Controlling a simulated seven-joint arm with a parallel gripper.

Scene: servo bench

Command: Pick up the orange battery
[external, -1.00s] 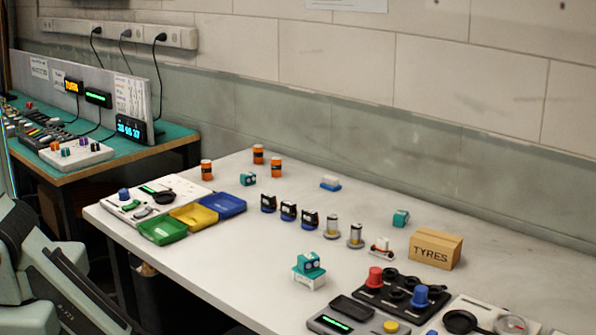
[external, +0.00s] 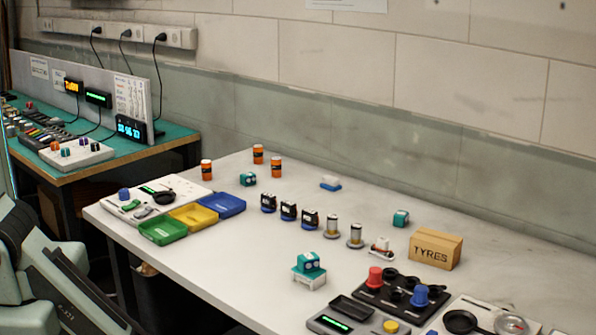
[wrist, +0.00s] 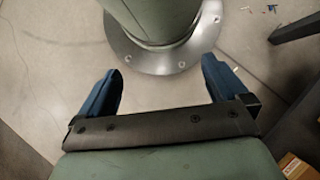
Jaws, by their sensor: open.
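Three orange batteries with dark bands stand upright at the far left part of the white table. One battery (external: 206,170) stands behind the coloured trays. A second battery (external: 258,154) and a third battery (external: 276,167) stand close together further back. My gripper (wrist: 162,92) shows in the wrist view with its two blue fingers wide apart and nothing between them. It points down at the floor beside my round base, away from the table. In the external view only part of my arm shows at the lower left; the gripper is out of that picture.
A green tray (external: 163,230), a yellow tray (external: 194,215) and a blue tray (external: 223,205) sit at the table's left. Several servos and motors line the middle. A box marked TYRES (external: 435,249) stands at the right. The table's back middle is mostly clear.

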